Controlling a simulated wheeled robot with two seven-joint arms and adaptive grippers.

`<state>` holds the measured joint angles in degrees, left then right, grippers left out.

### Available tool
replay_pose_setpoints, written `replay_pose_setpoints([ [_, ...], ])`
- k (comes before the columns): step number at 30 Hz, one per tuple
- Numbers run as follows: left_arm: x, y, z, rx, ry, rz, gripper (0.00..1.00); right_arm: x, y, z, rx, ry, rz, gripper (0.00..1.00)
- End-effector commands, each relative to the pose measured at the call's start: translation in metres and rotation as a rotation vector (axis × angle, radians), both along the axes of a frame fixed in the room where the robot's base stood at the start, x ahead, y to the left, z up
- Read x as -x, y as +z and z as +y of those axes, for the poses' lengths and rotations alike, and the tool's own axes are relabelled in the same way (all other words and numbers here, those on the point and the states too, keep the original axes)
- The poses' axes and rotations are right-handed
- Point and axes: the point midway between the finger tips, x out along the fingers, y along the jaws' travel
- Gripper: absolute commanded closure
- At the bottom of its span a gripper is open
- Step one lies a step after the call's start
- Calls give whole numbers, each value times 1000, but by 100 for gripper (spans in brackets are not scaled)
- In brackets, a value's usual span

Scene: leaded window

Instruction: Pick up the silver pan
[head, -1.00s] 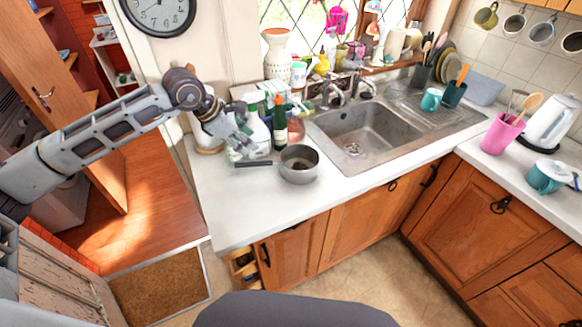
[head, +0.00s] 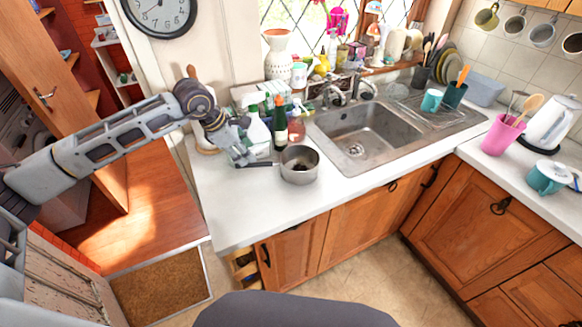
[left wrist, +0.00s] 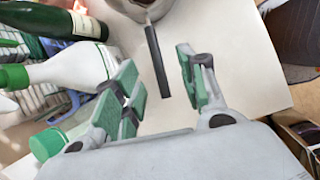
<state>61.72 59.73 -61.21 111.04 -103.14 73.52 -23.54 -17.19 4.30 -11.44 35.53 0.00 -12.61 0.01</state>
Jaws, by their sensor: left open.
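The silver pan (head: 299,166) stands on the white counter, left of the sink. Its dark handle (head: 258,164) points left. My left gripper (head: 245,160) is low over the counter at the handle's end. In the left wrist view, my left gripper (left wrist: 160,84) is open, with its green-padded fingers apart and the black handle (left wrist: 157,62) reaching in between their tips. The pan's bowl (left wrist: 145,8) shows only in part at the top edge there. I cannot tell whether a finger touches the handle. My right gripper is not in view.
A dark green bottle (head: 279,128) and a white spray bottle (head: 257,132) stand close behind the handle. They also crowd the left side of the wrist view. The sink (head: 365,135) lies right of the pan. The counter in front (head: 262,205) is clear.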

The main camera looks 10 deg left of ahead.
Motion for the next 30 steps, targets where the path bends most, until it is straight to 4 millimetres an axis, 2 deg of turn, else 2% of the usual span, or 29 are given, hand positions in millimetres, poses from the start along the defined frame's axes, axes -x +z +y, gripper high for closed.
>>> replay_pose_setpoints([
  [7, -10, -30, -10, -1, 1, 3, 59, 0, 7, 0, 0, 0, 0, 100],
  [13, -17, -48, -16, 0, 1, 2, 59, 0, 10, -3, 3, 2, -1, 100],
  [30, -21, -56, -19, 0, 1, 2, 59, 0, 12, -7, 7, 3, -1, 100],
])
